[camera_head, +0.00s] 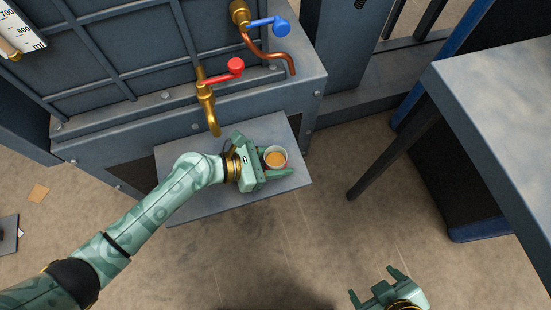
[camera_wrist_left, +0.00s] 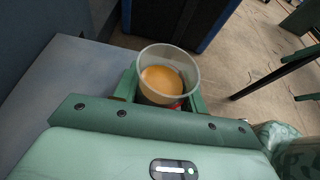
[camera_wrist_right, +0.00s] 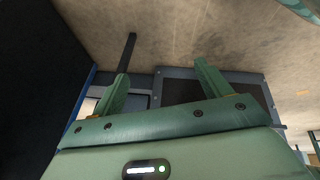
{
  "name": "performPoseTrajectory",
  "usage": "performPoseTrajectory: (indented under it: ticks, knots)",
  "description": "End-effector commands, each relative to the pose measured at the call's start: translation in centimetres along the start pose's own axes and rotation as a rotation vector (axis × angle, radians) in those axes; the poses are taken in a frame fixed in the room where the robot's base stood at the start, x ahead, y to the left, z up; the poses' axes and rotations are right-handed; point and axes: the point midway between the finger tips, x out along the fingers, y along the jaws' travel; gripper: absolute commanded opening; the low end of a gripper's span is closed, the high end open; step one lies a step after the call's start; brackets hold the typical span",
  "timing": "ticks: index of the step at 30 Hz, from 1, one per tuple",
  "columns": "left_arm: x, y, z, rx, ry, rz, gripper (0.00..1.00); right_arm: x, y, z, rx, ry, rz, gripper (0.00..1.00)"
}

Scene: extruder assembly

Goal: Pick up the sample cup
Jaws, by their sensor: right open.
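The sample cup (camera_head: 275,157) is a small, pale, see-through cup with orange-brown liquid in it. It stands upright between the fingers of my left gripper (camera_head: 274,160), over the right part of the grey shelf under the taps. In the left wrist view, the cup (camera_wrist_left: 168,75) fills the space between the two green fingers, which appear shut on its sides. The cup's lower part is hidden by the gripper, so I cannot tell whether it touches the shelf. My right gripper (camera_head: 374,284) is open and empty, low in the head view; its spread fingers show in the right wrist view (camera_wrist_right: 160,85).
The grey shelf (camera_head: 210,205) juts from a machine with a red-handled tap (camera_head: 235,66) and a blue-handled tap (camera_head: 282,27) above it. A grey table (camera_head: 500,90) stands at the right. Open floor (camera_head: 330,215) lies between them.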

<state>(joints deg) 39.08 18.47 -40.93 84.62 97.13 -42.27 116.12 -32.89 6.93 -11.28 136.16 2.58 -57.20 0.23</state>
Motion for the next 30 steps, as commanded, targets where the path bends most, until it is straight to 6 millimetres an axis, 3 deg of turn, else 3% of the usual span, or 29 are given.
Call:
performPoseTrajectory:
  ticks: [1, 2, 3, 17, 26, 30]
  knots:
    - [0.0, 0.0, 0.0, 0.0, 0.0, 0.0, 0.28, 0.0, 0.0, 0.0, 0.0, -0.001, 0.0, 0.77]
    - [0.0, 0.0, 0.0, 0.0, 0.0, 0.0, 0.19, 0.0, 0.0, 0.0, 0.0, -0.001, 0.0, 0.77]
    - [0.0, 0.0, 0.0, 0.0, 0.0, 0.0, 0.17, 0.0, 0.0, 0.0, 0.0, -0.001, 0.0, 0.77]
    - [-0.4, 0.0, 0.9, 0.003, -0.001, 0.001, 0.17, -0.5, 0.2, 0.5, -0.015, -0.023, 0.007, 0.77]
    - [-1.6, -0.1, 4.0, 0.007, -0.002, 0.002, 0.17, -0.3, 1.1, 5.7, -0.116, -0.216, 0.025, 0.77]
    - [-3.6, -2.3, 2.8, 0.002, 0.001, 0.0, 0.17, -0.6, 1.5, 7.8, -0.153, -0.294, 0.031, 0.77]
